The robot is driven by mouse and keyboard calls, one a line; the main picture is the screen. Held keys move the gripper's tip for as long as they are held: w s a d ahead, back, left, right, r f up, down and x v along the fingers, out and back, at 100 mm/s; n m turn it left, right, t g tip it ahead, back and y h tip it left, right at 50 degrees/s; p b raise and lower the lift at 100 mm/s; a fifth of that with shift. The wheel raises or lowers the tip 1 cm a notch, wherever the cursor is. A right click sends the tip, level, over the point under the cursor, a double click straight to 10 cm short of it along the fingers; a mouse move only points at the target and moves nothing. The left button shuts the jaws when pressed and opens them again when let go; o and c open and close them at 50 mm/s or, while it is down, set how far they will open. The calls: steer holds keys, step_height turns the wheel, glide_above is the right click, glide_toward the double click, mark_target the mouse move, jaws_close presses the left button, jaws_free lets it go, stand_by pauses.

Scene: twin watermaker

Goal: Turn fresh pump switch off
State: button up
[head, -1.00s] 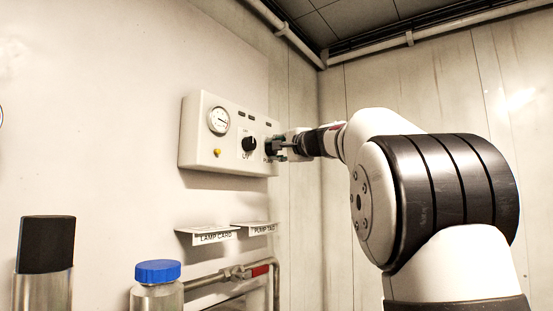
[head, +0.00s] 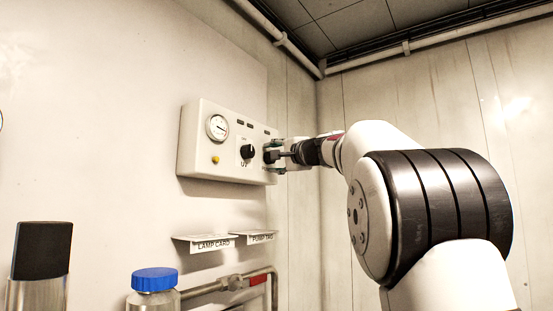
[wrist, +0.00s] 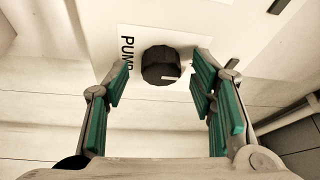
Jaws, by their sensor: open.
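The pump switch is a round black knob (wrist: 160,66) with a pale pointer mark, beside the printed word "PUMP" in the wrist view. In the head view the pump knob (head: 270,155) is at the right end of the white control box (head: 206,172), partly hidden by my gripper (head: 284,155). In the wrist view my gripper (wrist: 162,92) is open, its green-padded fingers on either side of the knob. The knob lies just beyond the fingertips; I cannot tell whether they touch it. A second black knob (head: 247,152), marked "UV", sits to its left.
The box also carries a round gauge (head: 218,127) and a yellow button (head: 215,160). Below are the lamp card shelf (head: 212,244) and pump tag shelf (head: 262,238), a pipe with a red-handled valve (head: 258,280), and a blue-capped bottle (head: 154,280).

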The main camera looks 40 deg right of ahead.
steer(key=s+f, duration=0.1)
steer(key=s, duration=1.1)
steer(key=shift+a, duration=0.35)
steer(key=shift+f, duration=0.1)
